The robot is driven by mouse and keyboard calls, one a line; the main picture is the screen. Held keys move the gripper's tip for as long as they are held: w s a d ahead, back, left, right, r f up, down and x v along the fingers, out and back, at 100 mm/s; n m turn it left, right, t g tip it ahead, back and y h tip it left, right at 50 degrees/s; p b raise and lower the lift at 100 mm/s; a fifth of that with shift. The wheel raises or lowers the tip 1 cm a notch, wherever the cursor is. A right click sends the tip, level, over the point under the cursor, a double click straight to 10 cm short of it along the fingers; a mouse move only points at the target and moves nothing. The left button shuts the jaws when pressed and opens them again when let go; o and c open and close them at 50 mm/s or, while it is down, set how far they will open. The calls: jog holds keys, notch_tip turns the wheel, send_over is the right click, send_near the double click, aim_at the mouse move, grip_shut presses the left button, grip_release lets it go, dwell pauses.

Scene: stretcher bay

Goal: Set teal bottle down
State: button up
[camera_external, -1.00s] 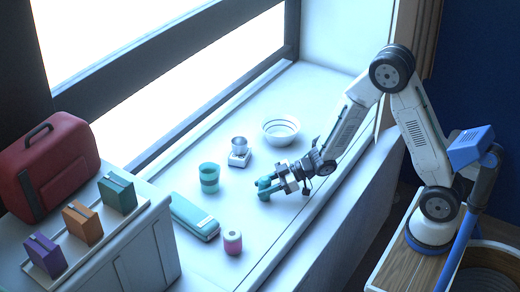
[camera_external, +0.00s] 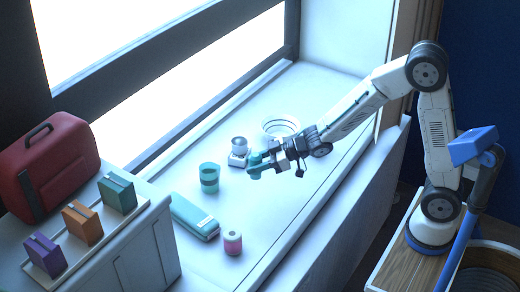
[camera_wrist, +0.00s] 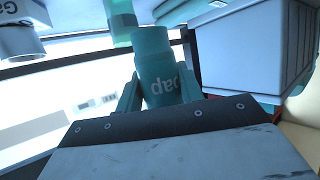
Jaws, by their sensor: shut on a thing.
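The teal bottle (camera_external: 255,164) is held in my gripper (camera_external: 268,157) in the external view, over the white sill. In the wrist view the bottle (camera_wrist: 160,68) sits between the teal-looking fingers (camera_wrist: 160,95), with pale lettering on its side. My gripper is shut on it. The bottle appears tilted and off the surface, though the exact gap below it cannot be told.
A white bowl (camera_external: 274,127) is partly hidden behind my arm. The sill's front right is clear.

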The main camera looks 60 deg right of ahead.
jog(key=w+d+r+m+t+h, duration=0.2)
jog(key=w+d+m+h, duration=0.3)
jog(key=d+m+h, duration=0.45)
jog(key=s+d+f+m+g+h, duration=0.1)
jog(key=s+d+f+m+h, duration=0.1)
jog(key=d+f, duration=0.1)
jog(key=s+d+f+m+g+h, duration=0.1)
jog(key=s+d+f+m+h, duration=0.1)
jog(key=d+h, duration=0.1)
jog(key=s+d+f+m+g+h, duration=0.1)
jog(key=s+d+f+m+h, duration=0.1)
jog(key=d+f, duration=0.1)
jog(key=shift+s+d+f+m+h, duration=0.25)
jog(key=shift+s+f+m+h, duration=0.05)
jog(key=shift+s+m+h, duration=0.05)
jog(key=shift+f, duration=2.1)
jog(key=shift+f, duration=0.15)
jog(key=o, duration=1)
